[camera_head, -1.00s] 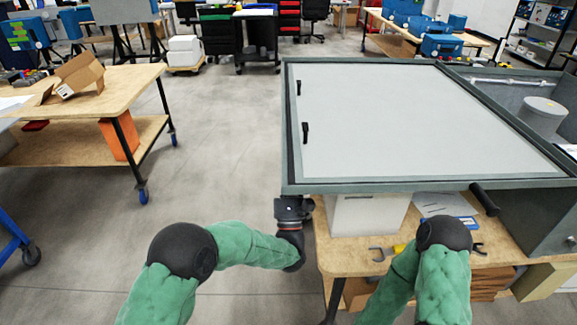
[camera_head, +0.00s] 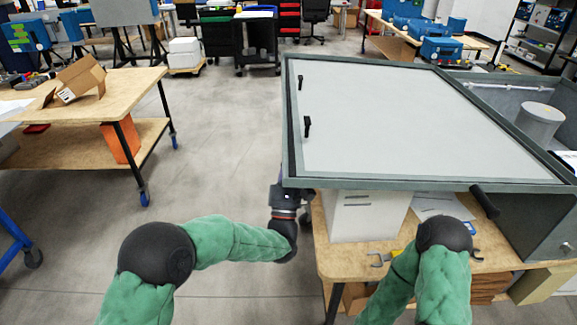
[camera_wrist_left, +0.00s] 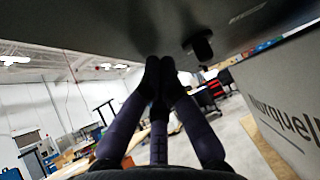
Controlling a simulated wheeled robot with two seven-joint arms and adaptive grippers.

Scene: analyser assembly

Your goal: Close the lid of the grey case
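The grey case has its lid (camera_head: 400,120) open. The lid is a large pale panel with a dark grey-green rim and two black latches (camera_head: 307,127) near its left edge. It extends left from the case body (camera_head: 540,215), whose open interior shows at the right. My left gripper (camera_wrist_left: 160,64) has its fingertips together, directly under the lid's dark outer face (camera_wrist_left: 110,22); the tips appear to touch it. In the head view, the left wrist is below the lid's front left corner, and the lid hides the fingers. My right gripper is not in view; only its arm shows.
A white box (camera_head: 365,217) stands on the wooden table (camera_head: 345,262) under the lid, beside my left gripper. A pale cylinder (camera_head: 540,122) sits inside the case. The floor left of the lid is clear.

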